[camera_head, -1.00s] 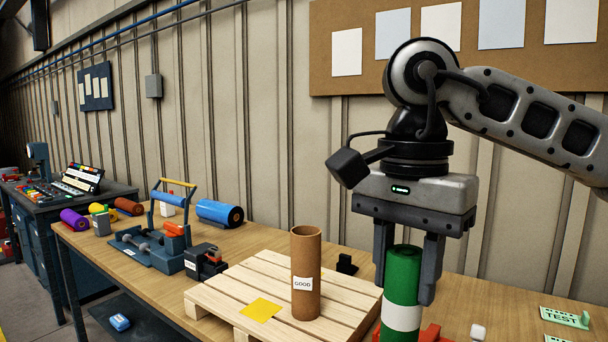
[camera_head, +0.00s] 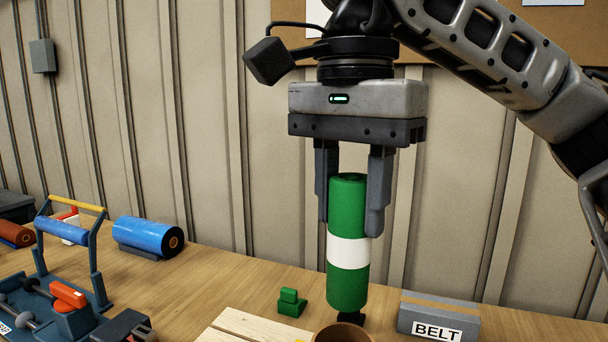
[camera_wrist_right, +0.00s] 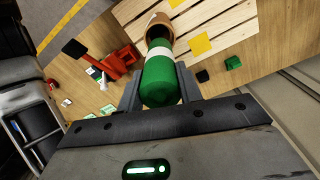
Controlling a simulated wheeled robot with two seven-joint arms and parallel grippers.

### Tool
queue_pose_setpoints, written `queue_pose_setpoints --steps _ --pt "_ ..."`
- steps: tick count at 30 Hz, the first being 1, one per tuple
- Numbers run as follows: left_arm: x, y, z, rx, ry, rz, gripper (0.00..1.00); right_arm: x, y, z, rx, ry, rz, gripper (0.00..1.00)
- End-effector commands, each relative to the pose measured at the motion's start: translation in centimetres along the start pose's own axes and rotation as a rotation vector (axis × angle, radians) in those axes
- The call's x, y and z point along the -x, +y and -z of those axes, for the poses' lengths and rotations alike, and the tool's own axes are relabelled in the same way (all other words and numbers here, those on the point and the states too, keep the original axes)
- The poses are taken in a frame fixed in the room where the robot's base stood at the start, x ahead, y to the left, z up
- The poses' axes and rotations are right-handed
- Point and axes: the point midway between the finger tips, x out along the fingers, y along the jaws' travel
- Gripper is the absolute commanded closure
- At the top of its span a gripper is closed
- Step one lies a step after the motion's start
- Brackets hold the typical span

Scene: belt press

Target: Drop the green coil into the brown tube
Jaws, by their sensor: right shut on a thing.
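The green coil (camera_head: 347,282) with a white band hangs upright between the fingers of my right gripper (camera_head: 352,205), which is shut on its upper part. The coil also shows in the right wrist view (camera_wrist_right: 161,82), between the two fingers (camera_wrist_right: 160,88). The brown tube (camera_head: 342,332) shows only its top rim at the bottom edge of the head view, just below the coil's lower end. In the right wrist view the tube (camera_wrist_right: 157,22) opens beyond the coil's far end. Whether the coil's end is clear of the rim in depth is hard to tell. My left gripper is not in view.
The tube stands by the wooden pallet (camera_head: 235,328). A grey BELT block (camera_head: 438,316) and a small green piece (camera_head: 291,303) are close by. A blue roll (camera_head: 147,235) and a clamp device (camera_head: 70,270) are at left. A red stand (camera_wrist_right: 118,62) shows in the wrist view.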

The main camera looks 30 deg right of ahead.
Motion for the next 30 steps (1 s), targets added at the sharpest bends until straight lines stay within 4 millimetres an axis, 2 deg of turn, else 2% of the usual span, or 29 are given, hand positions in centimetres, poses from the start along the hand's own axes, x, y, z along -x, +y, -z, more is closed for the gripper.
queue_pose_setpoints --steps 14,20,30 --pt "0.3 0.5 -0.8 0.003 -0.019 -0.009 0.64 0.0 0.0 -0.1 0.003 0.003 0.002 0.93" --pt "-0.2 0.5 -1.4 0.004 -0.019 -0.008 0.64 -1.0 0.0 -0.1 0.003 0.003 0.001 0.93" --pt "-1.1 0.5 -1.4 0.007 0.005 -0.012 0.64 -4.0 0.0 -0.1 0.002 0.003 0.002 0.93"
